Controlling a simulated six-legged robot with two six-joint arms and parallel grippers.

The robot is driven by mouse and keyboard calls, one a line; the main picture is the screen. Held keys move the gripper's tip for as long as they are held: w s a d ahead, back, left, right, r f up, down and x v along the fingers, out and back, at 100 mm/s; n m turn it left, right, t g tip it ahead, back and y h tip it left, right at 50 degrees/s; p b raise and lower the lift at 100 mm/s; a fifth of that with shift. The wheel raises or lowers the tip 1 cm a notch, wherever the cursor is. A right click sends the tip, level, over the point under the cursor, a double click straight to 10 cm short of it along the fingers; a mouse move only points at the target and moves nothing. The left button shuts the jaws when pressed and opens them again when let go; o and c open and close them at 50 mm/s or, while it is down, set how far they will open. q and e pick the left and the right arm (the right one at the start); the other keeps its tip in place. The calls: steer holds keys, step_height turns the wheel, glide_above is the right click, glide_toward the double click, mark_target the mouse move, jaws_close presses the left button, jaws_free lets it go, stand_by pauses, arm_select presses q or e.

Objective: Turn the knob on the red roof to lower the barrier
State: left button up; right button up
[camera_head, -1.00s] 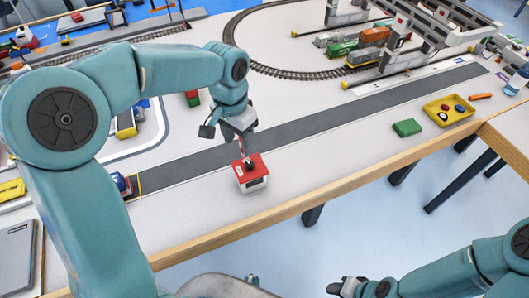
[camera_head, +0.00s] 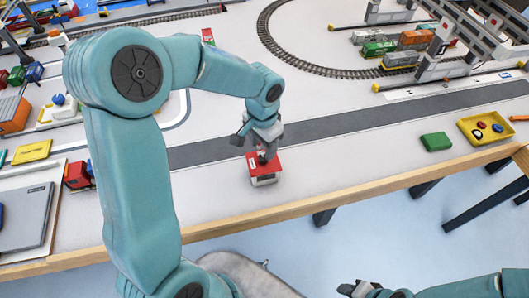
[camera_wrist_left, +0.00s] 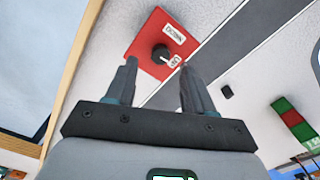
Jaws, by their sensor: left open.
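The small hut (camera_head: 263,179) with a red roof (camera_head: 277,160) stands near the table's front edge. In the left wrist view the red roof (camera_wrist_left: 145,28) carries a black round knob (camera_wrist_left: 160,53) with a white pointer mark. The mark points towards a small white label that seems to read "UP"; a second label's text is unclear. My left gripper (camera_head: 264,152) is just above the roof, partly covering the knob. Its fingers (camera_wrist_left: 157,78) are apart, with the knob seen beyond the gap between them. My right gripper (camera_head: 358,289) is at the bottom edge, partly cut off. I cannot make out the barrier.
A dark grey road strip (camera_head: 350,122) runs behind the hut. A green block (camera_head: 436,141) and a yellow tray (camera_head: 473,137) with small round pieces lie to the right. A grey laptop-like slab (camera_head: 25,217) lies at left.

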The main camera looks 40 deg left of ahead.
mark_target(263, 157)
arm_select(q)
step_height(263, 157, down, 4)
steer(key=shift+w+a+f, duration=0.1)
steer(key=shift+a, duration=0.05)
steer(key=shift+f, duration=0.3)
jaws_close()
